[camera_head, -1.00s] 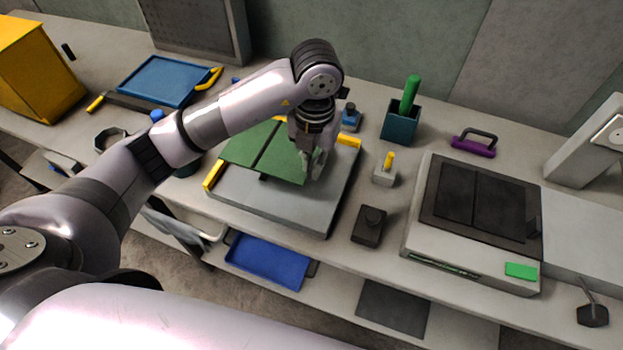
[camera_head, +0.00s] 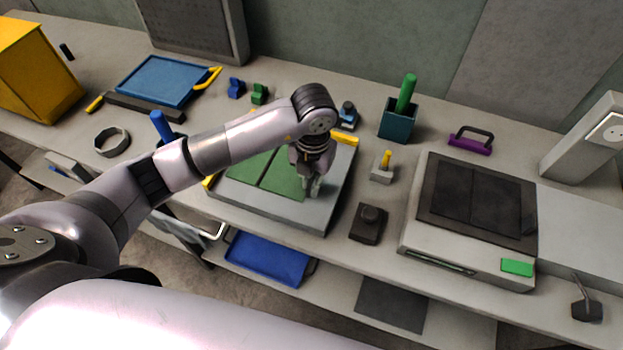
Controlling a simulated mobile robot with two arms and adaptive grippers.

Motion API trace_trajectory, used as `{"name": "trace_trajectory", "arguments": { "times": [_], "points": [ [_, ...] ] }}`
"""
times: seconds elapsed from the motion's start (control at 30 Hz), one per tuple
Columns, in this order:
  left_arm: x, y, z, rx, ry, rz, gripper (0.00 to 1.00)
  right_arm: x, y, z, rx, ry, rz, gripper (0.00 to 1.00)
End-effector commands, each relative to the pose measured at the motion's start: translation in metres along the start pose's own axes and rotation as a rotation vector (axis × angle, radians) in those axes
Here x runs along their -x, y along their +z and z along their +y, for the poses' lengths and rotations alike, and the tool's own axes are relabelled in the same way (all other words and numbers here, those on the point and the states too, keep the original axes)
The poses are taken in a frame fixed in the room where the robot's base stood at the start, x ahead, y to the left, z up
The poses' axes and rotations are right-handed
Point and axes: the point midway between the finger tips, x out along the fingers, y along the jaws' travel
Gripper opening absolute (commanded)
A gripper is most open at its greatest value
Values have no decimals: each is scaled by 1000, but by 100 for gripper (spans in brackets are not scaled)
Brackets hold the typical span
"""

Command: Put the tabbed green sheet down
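The tabbed green sheet (camera_head: 281,172), with a dark line across its middle, is low over or flat on a grey plate-like block (camera_head: 290,214) with yellow corner pieces (camera_head: 344,138); I cannot tell whether it touches everywhere. My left gripper (camera_head: 314,190) points down at the sheet's right end, its fingers close together and appearing to pinch that edge. The exact finger contact is too small to see clearly. My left forearm hides the sheet's far side and part of the block. My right gripper is not in view.
A dark knobbed block (camera_head: 368,223) and a small grey block with a yellow peg (camera_head: 382,167) stand right of the plate. A teal cup (camera_head: 398,121) holds a green rod. A machine with a dark plate (camera_head: 468,262) stands further right. Blue tray (camera_head: 268,260) lies below.

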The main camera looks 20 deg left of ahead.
Motion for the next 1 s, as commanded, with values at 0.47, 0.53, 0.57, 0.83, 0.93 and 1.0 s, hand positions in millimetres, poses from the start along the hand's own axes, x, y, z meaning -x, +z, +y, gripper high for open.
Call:
{"name": "trace_trajectory", "arguments": {
  "times": [0.47, 0.53, 0.57, 0.83, 0.93, 1.0],
  "points": [
    [1, 0, 0, 1, 0, 0, 29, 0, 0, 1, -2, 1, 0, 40],
    [1, 0, 0, 1, 0, 0, 29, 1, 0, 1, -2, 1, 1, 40],
    [2, 0, 0, 1, 0, 0, 29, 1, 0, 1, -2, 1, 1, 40],
    [33, 2, 0, -1, -1, -8, 29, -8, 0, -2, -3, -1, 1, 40],
    [56, 2, 0, -1, -1, -8, 29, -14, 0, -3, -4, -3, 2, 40],
    [72, 2, 0, -1, 0, -8, 29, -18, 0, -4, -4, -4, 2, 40]
  ]
}}
